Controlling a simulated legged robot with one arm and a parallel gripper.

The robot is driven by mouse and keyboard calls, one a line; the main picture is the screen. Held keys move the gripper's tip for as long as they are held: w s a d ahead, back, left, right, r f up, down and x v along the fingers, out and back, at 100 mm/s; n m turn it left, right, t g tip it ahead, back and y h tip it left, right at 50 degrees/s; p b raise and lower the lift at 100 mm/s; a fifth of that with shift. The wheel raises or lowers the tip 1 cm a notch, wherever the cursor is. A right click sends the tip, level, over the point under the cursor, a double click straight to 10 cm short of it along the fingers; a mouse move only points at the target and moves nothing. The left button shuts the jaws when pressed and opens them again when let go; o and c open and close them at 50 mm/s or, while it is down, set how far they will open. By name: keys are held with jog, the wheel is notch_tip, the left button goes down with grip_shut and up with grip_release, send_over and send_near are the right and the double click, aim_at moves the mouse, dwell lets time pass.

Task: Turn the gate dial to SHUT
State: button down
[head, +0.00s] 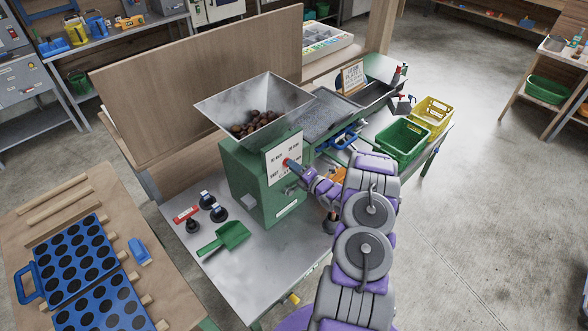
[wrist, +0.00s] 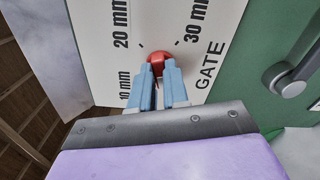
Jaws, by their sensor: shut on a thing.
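The gate dial is a small red knob (wrist: 156,57) on a white label plate (head: 274,169) on the front of the green machine (head: 254,192). In the wrist view the plate (wrist: 215,22) reads 10 mm, 20 mm, 30 mm and GATE; the word SHUT is not readable there. My gripper (head: 291,166) reaches the plate from the right. Its light blue fingers (wrist: 161,75) are closed on the red knob. They cover much of the knob, so I cannot tell where its pointer stands.
A grey handle (wrist: 295,82) sits on the green panel beside the plate. A metal hopper (head: 285,94) holds chestnuts above the machine. A green scoop (head: 230,236) and several dark knobbed pieces lie on the metal table. Green (head: 388,153) and yellow crates (head: 445,116) stand to the right.

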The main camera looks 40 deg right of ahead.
jog(key=shift+s+a+f+n+b, duration=0.1)
jog(key=shift+f+n+b, duration=0.15)
jog(key=shift+n, duration=0.35)
jog(key=shift+s+f+n+b, duration=0.15)
jog(key=shift+n+b, duration=0.15)
jog(key=shift+n, duration=0.3)
jog(key=shift+w, duration=0.1)
jog(key=c, duration=1.3)
grip_release()
jog(key=shift+c, duration=0.2)
jog(key=shift+o, duration=1.1)
jog(key=shift+w+d+r, duration=0.15)
jog(key=shift+d, duration=0.05)
jog(key=shift+r, duration=0.1)
jog(key=s+d, duration=0.1)
jog(key=s, duration=1.6)
jog(key=shift+s+d+p, duration=0.15)
jog(key=shift+d+p, duration=0.05)
jog(key=shift+p, duration=0.2)
